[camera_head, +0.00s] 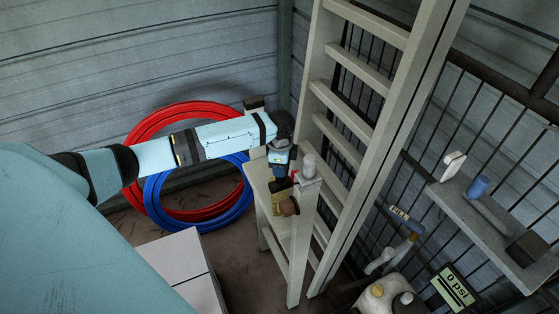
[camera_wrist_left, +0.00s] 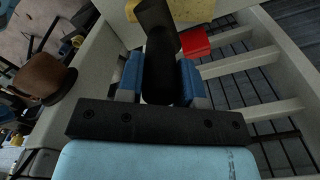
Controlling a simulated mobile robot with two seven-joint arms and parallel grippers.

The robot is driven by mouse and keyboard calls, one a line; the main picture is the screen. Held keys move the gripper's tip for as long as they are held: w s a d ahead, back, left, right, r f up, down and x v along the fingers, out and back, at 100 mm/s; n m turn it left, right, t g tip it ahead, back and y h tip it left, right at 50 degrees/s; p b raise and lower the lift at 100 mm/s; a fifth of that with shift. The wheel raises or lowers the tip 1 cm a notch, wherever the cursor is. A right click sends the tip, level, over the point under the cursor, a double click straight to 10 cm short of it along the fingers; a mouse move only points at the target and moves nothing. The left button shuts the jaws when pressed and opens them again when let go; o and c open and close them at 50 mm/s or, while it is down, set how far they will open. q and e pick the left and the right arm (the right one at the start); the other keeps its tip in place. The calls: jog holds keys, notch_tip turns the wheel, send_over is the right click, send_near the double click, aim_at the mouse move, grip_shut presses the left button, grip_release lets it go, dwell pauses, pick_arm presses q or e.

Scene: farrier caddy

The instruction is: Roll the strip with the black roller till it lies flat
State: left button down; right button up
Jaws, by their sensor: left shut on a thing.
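My left gripper (camera_head: 281,168) reaches in over a narrow pale stand (camera_head: 298,240) beside the ladder. In the left wrist view its two blue finger pads (camera_wrist_left: 161,82) are shut on a black cylindrical thing (camera_wrist_left: 158,45), which appears to be the black roller. The roller sticks out beyond the fingers, over the pale top of the stand. A yellow block (camera_wrist_left: 190,9) is just past its far end, and a red block (camera_wrist_left: 195,42) is to its right. I cannot make out the strip in either view. My right gripper is not in view.
The ladder (camera_head: 372,150) stands immediately right. Red (camera_head: 148,122) and blue (camera_head: 152,205) hose coils lie behind my arm. A shelf (camera_head: 480,225) hangs at right.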

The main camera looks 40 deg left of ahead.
aim_at(280, 180)
pick_arm(q)
jog(key=shift+f, duration=0.45)
notch_tip(280, 180, down, 5)
jog(key=shift+r+b, duration=0.1)
jog(key=shift+b, duration=1)
jog(key=shift+r, duration=0.15)
jog(key=shift+p, duration=0.5)
jog(key=shift+f, duration=0.2)
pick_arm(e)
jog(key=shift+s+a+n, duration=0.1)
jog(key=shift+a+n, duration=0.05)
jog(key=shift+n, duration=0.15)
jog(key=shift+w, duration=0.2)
pick_arm(q)
jog(key=shift+f, duration=0.5)
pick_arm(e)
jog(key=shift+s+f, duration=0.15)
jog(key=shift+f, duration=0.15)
